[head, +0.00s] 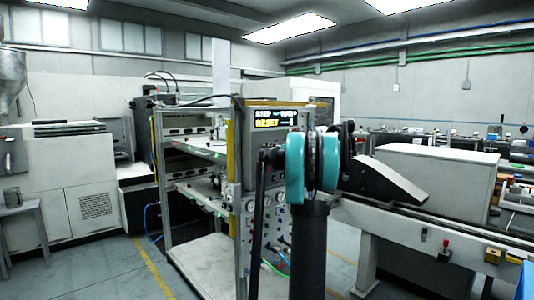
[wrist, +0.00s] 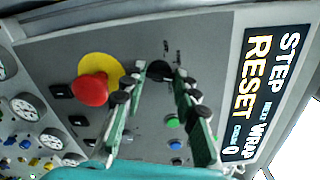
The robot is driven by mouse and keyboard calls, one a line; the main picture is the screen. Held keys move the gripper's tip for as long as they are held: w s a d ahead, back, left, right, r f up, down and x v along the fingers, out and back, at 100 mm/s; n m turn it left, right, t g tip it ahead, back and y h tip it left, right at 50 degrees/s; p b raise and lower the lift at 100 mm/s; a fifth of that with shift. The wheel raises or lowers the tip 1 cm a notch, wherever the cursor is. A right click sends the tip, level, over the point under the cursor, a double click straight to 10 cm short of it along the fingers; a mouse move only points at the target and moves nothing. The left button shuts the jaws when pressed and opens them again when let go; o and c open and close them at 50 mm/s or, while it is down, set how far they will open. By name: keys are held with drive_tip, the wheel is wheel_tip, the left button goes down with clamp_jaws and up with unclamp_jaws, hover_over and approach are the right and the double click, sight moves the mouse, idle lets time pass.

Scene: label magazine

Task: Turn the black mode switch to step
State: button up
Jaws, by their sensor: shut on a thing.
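The black mode switch (wrist: 158,70) is a round knob on the grey control panel, with small dark lettering beside it. It shows in the wrist view at the top middle, between the fingertips. My gripper (wrist: 161,74) is shut on it, with one green-and-black finger on each side. Which lettering the knob points to is too small to tell. The display (wrist: 262,95) on the panel reads STEP, WRAP, RESET and a count of 0, and it also shows in the head view (head: 276,118). In the head view my arm hides the switch and the fingers.
A red mushroom button (wrist: 90,88) on a yellow disc is just left of the fingers. A green button (wrist: 173,121) and a blue button (wrist: 171,145) sit between them. Several gauges (wrist: 30,107) are at the left. A conveyor (head: 440,222) runs to the right of the machine.

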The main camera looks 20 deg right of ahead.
drive_tip(key=shift+m, duration=0.3)
drive_tip(key=o, duration=1.1)
drive_tip(key=shift+o, duration=0.2)
drive_tip(key=v, duration=1.2)
